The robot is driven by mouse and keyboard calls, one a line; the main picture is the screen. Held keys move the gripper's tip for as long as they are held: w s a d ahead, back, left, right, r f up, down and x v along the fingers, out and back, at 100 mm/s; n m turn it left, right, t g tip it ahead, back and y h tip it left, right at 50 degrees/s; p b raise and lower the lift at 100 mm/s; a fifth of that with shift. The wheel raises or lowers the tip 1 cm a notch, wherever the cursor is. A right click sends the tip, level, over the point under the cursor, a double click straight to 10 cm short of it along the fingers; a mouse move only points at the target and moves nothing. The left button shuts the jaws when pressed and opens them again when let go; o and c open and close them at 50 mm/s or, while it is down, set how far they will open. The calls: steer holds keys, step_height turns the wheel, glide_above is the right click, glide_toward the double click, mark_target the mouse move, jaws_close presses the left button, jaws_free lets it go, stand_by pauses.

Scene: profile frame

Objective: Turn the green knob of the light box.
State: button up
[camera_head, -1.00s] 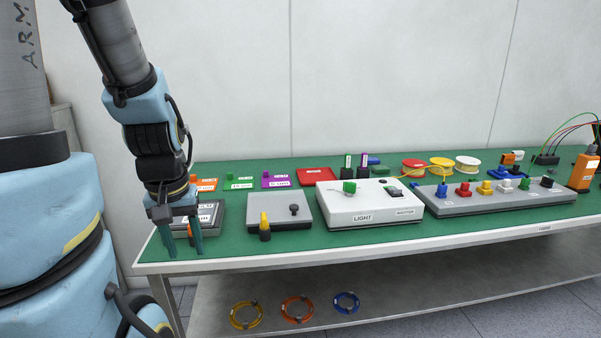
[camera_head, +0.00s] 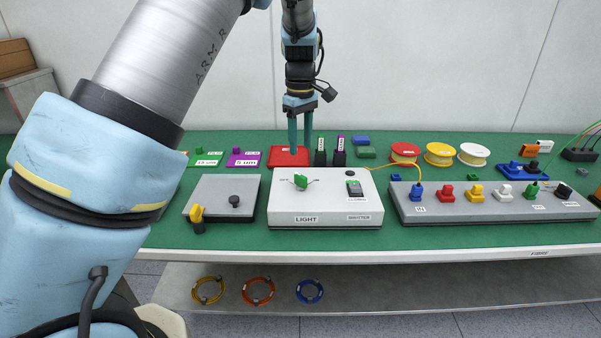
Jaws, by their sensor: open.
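The light box is a white box (camera_head: 330,206) with a LIGHT label and a SHUTTER label on its front, standing on the green bench top. Its green knob (camera_head: 301,182) sits on the left part of the top, with a curved mark around it. A dark rocker switch (camera_head: 354,188) is on the right part of the top. My gripper (camera_head: 299,148) points down with its two teal fingers apart and nothing between them. In the picture it is above and behind the green knob, over or near the red mat, apart from the knob.
A grey plate (camera_head: 222,187) with a yellow lever and black knob stands left of the box. A grey panel (camera_head: 480,208) with several coloured knobs stands to the right. Two dark holders (camera_head: 339,157) are close right of my gripper. A yellow cable (camera_head: 405,165) runs right of the box.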

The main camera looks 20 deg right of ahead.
mark_target(300, 175)
step_height(300, 175, down, 10)
steer(key=p, duration=0.2)
steer(key=shift+f+p, duration=0.25)
steer(key=shift+p, duration=0.05)
jaws_close()
stand_by(0.3)
